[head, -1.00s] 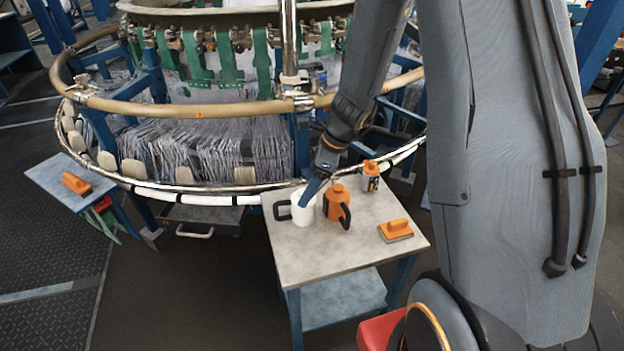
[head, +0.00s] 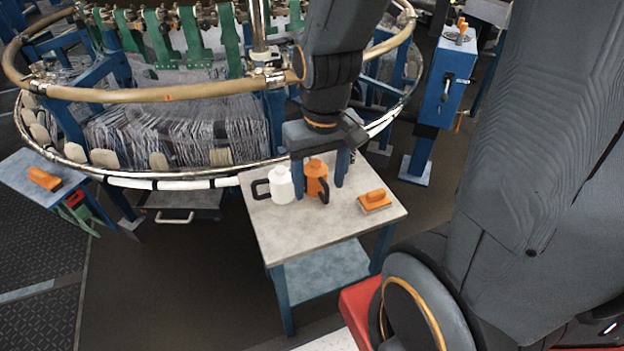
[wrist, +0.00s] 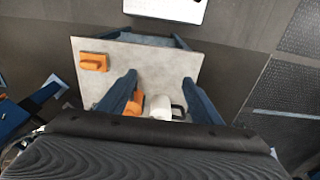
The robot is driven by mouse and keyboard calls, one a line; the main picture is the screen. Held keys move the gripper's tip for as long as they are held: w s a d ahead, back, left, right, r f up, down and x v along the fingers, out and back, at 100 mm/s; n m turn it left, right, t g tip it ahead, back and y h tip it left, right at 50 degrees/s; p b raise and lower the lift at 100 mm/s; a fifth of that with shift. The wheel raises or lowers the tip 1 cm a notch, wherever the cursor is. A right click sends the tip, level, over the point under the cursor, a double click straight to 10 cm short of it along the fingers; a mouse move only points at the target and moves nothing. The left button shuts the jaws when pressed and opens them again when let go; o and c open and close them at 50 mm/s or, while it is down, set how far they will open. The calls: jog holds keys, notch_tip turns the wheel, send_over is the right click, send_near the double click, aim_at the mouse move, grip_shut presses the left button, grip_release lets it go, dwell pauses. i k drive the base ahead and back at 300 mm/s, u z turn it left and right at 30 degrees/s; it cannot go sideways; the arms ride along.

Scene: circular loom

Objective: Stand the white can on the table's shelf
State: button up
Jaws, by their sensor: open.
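The white can (head: 283,187), with a black handle on its left, stands upright on the table top (head: 290,230). An orange can (head: 316,178) with a black handle stands close to its right. The table's shelf (head: 325,268) is the lower blue-grey board and its visible part is bare. My gripper (head: 319,192) is open and points down over the cans. In the head view its fingers frame the orange can. In the wrist view the white can (wrist: 160,106) shows between the fingers, and the orange can (wrist: 135,103) is partly behind one finger. No grip is seen.
An orange-handled brush (head: 375,201) lies on the right of the table top. The loom's ring (head: 200,180) runs just behind the table. A small blue side table (head: 25,175) with an orange brush is at left. The table's front side has open floor.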

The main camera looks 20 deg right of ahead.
aim_at(309, 277)
jog(key=k, duration=1)
jog(key=u, duration=1.9)
jog(key=i, duration=1)
jog(key=z, duration=1.45)
